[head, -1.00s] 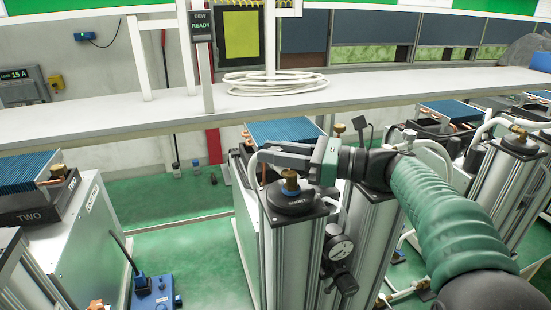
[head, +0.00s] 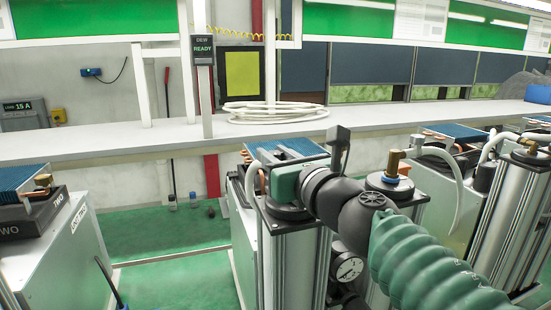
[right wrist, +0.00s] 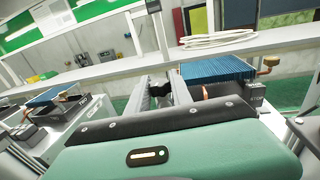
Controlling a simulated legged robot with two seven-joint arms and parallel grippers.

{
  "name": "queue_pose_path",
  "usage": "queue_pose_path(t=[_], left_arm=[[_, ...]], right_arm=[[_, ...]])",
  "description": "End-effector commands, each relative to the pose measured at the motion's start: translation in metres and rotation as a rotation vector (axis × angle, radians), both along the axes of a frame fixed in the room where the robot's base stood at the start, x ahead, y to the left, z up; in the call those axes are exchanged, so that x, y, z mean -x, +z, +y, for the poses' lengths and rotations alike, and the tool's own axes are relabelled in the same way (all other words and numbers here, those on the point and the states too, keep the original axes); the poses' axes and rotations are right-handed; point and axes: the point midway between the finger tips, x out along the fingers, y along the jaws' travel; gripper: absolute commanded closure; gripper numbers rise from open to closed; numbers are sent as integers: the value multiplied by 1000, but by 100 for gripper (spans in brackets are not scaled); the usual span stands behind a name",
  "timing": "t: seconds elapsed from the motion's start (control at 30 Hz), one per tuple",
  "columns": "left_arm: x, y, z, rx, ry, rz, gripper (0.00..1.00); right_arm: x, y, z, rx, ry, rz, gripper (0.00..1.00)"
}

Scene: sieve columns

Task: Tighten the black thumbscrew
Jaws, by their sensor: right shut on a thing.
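My right gripper (head: 281,150) is above the near sieve column (head: 290,265), at its black top cap. Its green body hides much of the top in the head view. In the right wrist view, the two grey fingers (right wrist: 160,92) reach forward on both sides of a small black thing, which looks like the black thumbscrew (right wrist: 158,89). The gripper is shut on it. The thumbscrew cannot be made out in the head view, and its seating is hidden. My left gripper is not in view.
A pressure gauge (head: 349,268) sits beside the near column. Another column with a brass fitting (head: 394,161) stands to its right, close to my arm. A white shelf (head: 120,147) with coiled white hose (head: 275,112) runs behind. Green floor (head: 160,225) is open to the left.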

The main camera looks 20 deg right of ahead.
Motion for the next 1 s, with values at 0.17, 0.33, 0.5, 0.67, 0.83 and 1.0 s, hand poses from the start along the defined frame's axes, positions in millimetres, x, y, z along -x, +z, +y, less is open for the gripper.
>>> queue_pose_path(t=[0.17, 0.33, 0.5, 0.67, 0.83, 1.0], left_arm=[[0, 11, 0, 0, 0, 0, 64], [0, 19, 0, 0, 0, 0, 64], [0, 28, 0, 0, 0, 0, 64], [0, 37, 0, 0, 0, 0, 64], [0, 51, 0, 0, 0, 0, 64], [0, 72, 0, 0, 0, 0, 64]], right_arm=[[0, 4, 1, 3, -121, -2, 100], [0, 4, 2, 1, -239, -1, 100], [-1, 3, 3, 0, -377, 2, 100], [-2, 3, 3, 2, -525, 4, 100], [-2, 4, 4, 2, -685, 5, 100], [-3, 6, 4, 3, -847, 6, 100]])
